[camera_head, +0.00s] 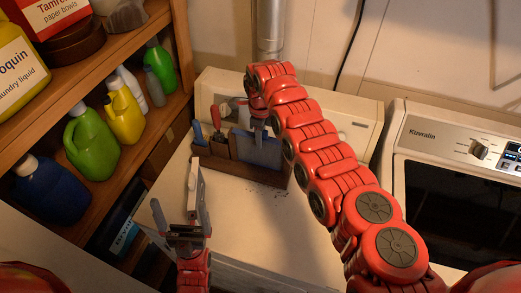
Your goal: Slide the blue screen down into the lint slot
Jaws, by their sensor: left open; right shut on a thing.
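The blue screen (262,152), a flat blue-grey panel, stands roughly upright at the wooden caddy (262,176) on the white top. My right gripper (258,124) is shut on its top edge from above, and the arm hides part of its right side. The screen's lower edge is hidden behind the caddy's front wall, so I cannot tell how deep it sits. The slot opening itself is not clearly visible. My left gripper (176,200) is open and empty, with its fingers apart, in front of the caddy and to its left.
A blue-handled tool (197,132) and a red-handled tool (217,121) stand in the caddy's left part. Shelves with several bottles, including a green bottle (90,143), line the left. A washer (455,150) stands at the right. The white top before the caddy is mostly clear.

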